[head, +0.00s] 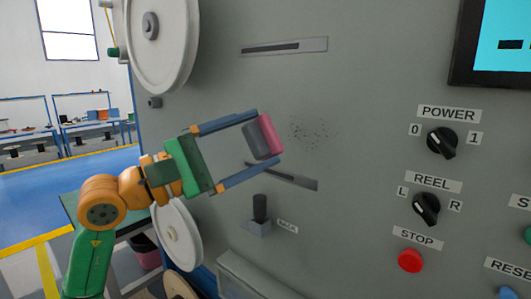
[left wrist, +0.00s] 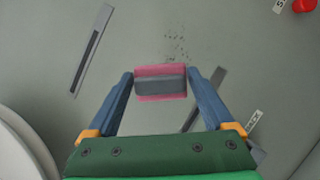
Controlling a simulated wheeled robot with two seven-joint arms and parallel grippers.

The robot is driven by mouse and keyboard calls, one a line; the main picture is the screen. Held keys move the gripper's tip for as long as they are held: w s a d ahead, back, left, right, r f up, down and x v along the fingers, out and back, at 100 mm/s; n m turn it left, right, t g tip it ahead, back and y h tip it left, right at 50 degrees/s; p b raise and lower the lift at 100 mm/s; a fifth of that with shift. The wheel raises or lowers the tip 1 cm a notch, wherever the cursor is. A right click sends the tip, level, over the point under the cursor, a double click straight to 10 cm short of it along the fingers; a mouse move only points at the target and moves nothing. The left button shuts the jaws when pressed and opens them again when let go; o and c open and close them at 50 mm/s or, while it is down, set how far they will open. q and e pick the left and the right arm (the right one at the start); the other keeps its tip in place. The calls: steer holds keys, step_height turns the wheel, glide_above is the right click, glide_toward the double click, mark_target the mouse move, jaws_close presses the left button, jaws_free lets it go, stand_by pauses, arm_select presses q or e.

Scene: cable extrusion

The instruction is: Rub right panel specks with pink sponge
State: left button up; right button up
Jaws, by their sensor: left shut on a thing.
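Dark specks (head: 312,135) form a small patch on the grey panel, and they also show in the left wrist view (left wrist: 175,50). My left gripper (head: 268,137) is shut on the pink sponge (head: 271,134), which has a grey part facing the gripper. In the left wrist view the sponge (left wrist: 160,71) sits between the two blue fingertips, just below the specks. In the head view the sponge is left of the specks. I cannot tell whether it touches the panel. My right gripper is not in view.
The panel has two slots (head: 284,46), a lever (head: 259,212) below the sponge, black POWER (head: 442,142) and REEL (head: 426,209) knobs, and a red STOP button (head: 410,261). White reels (head: 160,45) stand at left. The panel right of the specks is clear up to the knobs.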

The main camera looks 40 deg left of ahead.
arm_select(q)
steer(key=shift+s, duration=0.3)
steer(key=shift+s+f, duration=0.1)
steer(key=s+b, duration=0.2)
steer(key=shift+s+a, duration=0.1)
steer(key=shift+s, duration=0.25)
steer(key=shift+w, duration=0.1)
